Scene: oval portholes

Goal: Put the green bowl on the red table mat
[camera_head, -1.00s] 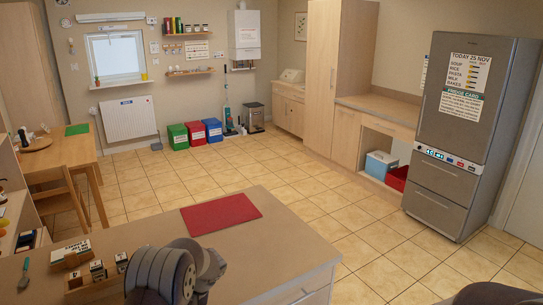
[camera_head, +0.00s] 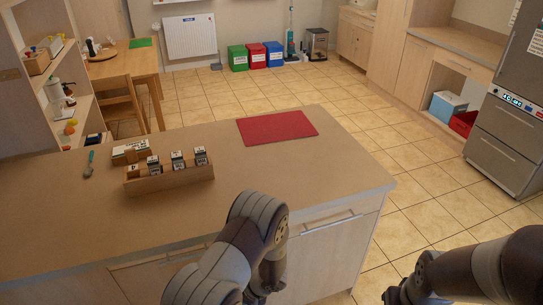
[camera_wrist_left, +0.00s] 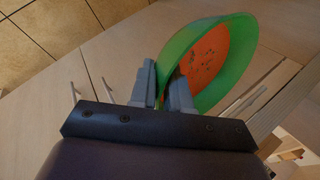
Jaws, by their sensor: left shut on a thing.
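The red table mat (camera_head: 278,127) lies flat and bare on the near counter (camera_head: 310,165), towards its far right corner in the head view. The green bowl (camera_wrist_left: 207,38) shows in the left wrist view, tilted on its side, with an orange, dark-specked inside. My left gripper (camera_wrist_left: 163,80) is shut on the bowl's rim. The head view shows my left arm at the counter's near edge, but the bowl and left gripper are hidden there. My right arm shows at the lower right; its gripper is out of view.
A wooden box (camera_head: 170,178) with several small labelled containers stands on the counter left of the mat. A teal-handled tool (camera_head: 89,164) lies farther left. The counter around the mat is clear. A shelf unit (camera_head: 30,75) stands at the left.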

